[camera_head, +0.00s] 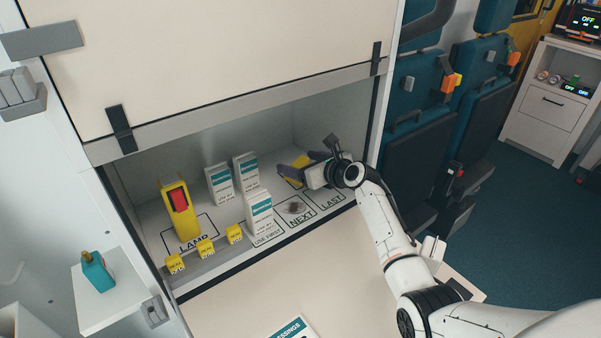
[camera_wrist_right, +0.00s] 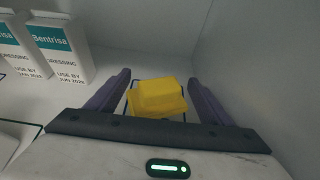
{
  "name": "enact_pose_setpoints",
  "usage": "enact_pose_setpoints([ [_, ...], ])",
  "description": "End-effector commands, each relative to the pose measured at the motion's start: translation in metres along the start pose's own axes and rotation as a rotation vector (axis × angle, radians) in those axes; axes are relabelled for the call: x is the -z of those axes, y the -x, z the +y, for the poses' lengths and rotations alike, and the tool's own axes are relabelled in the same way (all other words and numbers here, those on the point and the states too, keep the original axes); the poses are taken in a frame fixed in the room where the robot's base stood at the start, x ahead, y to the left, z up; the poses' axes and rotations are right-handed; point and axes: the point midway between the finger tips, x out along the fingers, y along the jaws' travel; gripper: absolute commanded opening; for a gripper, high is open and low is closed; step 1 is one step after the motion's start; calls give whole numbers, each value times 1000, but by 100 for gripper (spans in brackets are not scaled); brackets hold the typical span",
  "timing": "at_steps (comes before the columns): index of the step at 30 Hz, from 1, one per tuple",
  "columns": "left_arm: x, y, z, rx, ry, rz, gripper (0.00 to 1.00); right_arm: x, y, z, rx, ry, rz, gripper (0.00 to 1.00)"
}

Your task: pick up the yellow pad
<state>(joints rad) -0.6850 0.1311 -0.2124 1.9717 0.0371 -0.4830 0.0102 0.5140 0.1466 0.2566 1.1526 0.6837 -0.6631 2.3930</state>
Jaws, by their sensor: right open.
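The yellow pad (camera_wrist_right: 158,98) lies on the cupboard shelf, between the two purple fingers of my right gripper (camera_wrist_right: 158,95) in the right wrist view. The fingers are apart, with a gap visible on each side of the pad. In the head view the pad (camera_head: 293,172) is partly hidden by my right gripper (camera_head: 305,166), which reaches into the right end of the cupboard. My left gripper is not in view.
White dressing boxes (camera_wrist_right: 57,50) stand left of the gripper. In the head view, a yellow lamp (camera_head: 179,212) and several small yellow tags (camera_head: 205,249) are farther left. The cupboard's side wall (camera_wrist_right: 255,60) is close on the right. A raised shutter (camera_head: 220,60) hangs above.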

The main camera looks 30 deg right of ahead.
Motion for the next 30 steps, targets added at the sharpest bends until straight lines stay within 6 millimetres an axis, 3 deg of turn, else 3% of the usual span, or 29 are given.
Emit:
enact_pose_setpoints([
  [2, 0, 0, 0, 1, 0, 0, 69, 0, 0, 0, 0, 0, 0, 70],
  [9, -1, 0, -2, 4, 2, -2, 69, 0, 0, 0, 0, 0, 0, 30],
  [23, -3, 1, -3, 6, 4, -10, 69, -5, 4, 0, 0, -1, -2, 27],
  [30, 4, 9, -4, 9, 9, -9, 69, -34, 18, 0, 0, 1, -5, 27],
])
